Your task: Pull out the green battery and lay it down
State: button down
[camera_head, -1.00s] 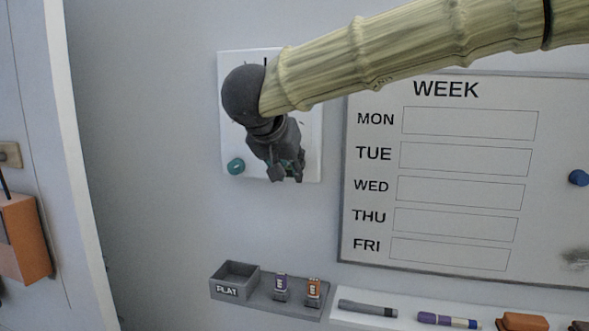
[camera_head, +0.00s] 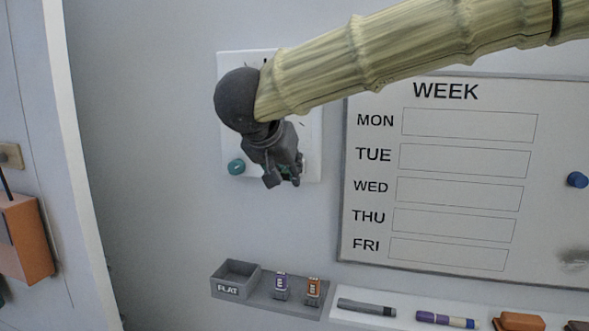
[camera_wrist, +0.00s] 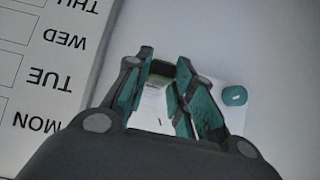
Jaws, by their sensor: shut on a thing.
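My gripper (camera_wrist: 164,72) is shut on the green battery (camera_wrist: 161,69), which shows as a small dark and green block between the fingertips in the wrist view. In the head view my gripper (camera_head: 284,180) is in front of the lower part of a white wall plate (camera_head: 230,125) and hides much of it. The battery cannot be made out clearly there. Whether it is still in its slot or clear of it, I cannot tell. A round teal knob (camera_head: 236,167) is at the plate's lower left, and also shows in the wrist view (camera_wrist: 234,95).
Below is a grey holder with an open bin marked FLAT (camera_head: 234,281). A purple battery (camera_head: 281,283) and an orange battery (camera_head: 313,287) stand upright beside the bin. A white ledge with markers (camera_head: 368,306) runs right. A WEEK board (camera_head: 460,180) hangs at right.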

jog(key=shift+s+a, duration=0.15)
jog(key=shift+s, duration=0.25)
jog(key=shift+s+r+p, duration=0.1)
jog(key=shift+r+p, duration=0.05)
jog(key=shift+p, duration=0.25)
jog(key=shift+s+a+r+p, duration=0.2)
jog(key=shift+s+r+p, duration=0.1)
jog(key=shift+s+p, duration=0.3)
jog(key=shift+s+a+r+p, duration=0.2)
jog(key=shift+s+r+p, duration=0.1)
jog(key=shift+s+p, duration=0.25)
jog(key=shift+s+a+r+p, duration=0.2)
jog(key=shift+s+r+p, duration=0.1)
jog(key=shift+s+p, duration=0.25)
jog(key=shift+s, duration=0.1)
